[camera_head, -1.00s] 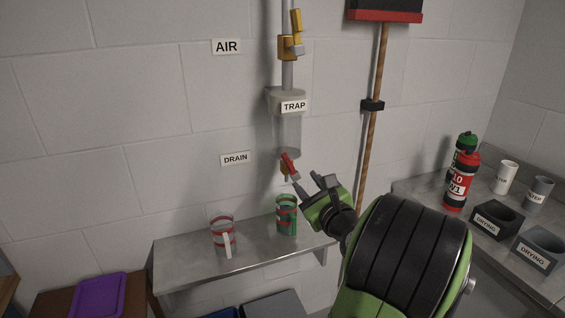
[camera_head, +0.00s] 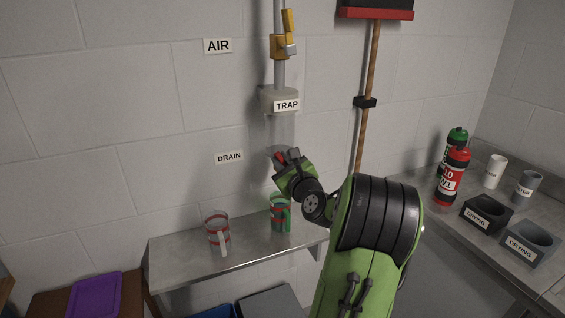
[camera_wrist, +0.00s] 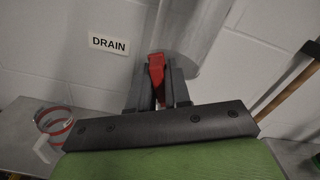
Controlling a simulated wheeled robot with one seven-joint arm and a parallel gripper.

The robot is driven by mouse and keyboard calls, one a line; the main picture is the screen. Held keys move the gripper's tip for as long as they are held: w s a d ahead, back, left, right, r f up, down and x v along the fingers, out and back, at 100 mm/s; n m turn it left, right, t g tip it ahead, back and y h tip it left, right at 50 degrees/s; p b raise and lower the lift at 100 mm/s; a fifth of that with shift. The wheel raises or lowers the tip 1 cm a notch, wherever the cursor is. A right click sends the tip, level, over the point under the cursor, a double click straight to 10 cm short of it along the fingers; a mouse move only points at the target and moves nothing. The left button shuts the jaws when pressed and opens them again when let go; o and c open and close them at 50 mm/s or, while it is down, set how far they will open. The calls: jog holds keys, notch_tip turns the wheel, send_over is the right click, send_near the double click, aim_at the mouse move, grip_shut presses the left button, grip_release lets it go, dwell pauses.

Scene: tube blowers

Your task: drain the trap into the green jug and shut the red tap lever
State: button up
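The clear trap (camera_head: 281,128) hangs on the wall pipe, with the TRAP label on its top. The red tap lever (camera_wrist: 156,70) stands between the two fingers of my gripper (camera_wrist: 158,90) in the wrist view. The fingers are close together and appear to touch it on both sides. In the head view my gripper (camera_head: 287,160) is just under the trap and hides most of the tap. The green jug (camera_head: 281,214) stands upright on the metal shelf, roughly below the tap. I cannot tell whether liquid is flowing or how full the jug is.
A clear jug with red bands (camera_head: 217,235) stands on the shelf (camera_head: 190,262), left of the green one. A yellow air valve (camera_head: 281,45) is above the trap. A broom (camera_head: 367,75) hangs to the right. Bottles, cups and drying holders (camera_head: 487,212) occupy the right counter.

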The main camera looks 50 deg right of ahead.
grip_shut()
jog(key=shift+f, duration=0.1)
jog(key=n+b, duration=0.1)
jog(key=n, duration=0.1)
jog(key=w+a+f+n+b, duration=0.1)
jog(key=b, duration=0.1)
jog(key=shift+a+f+n, duration=0.15)
jog(key=shift+a+n, duration=0.05)
jog(key=shift+n, duration=0.2)
jog(key=shift+w+a+f+n+b, duration=0.2)
jog(key=shift+f+n+b, duration=0.5)
jog(key=shift+n+b, duration=0.85)
jog(key=shift+w+a+f+n+b, duration=0.1)
jog(key=shift+a+f+n+b, duration=0.2)
jog(key=shift+f+n+b, duration=0.85)
jog(key=shift+w+a+f+n+b, duration=0.1)
jog(key=shift+a+f+n+b, duration=0.15)
jog(key=shift+n+b, duration=1.65)
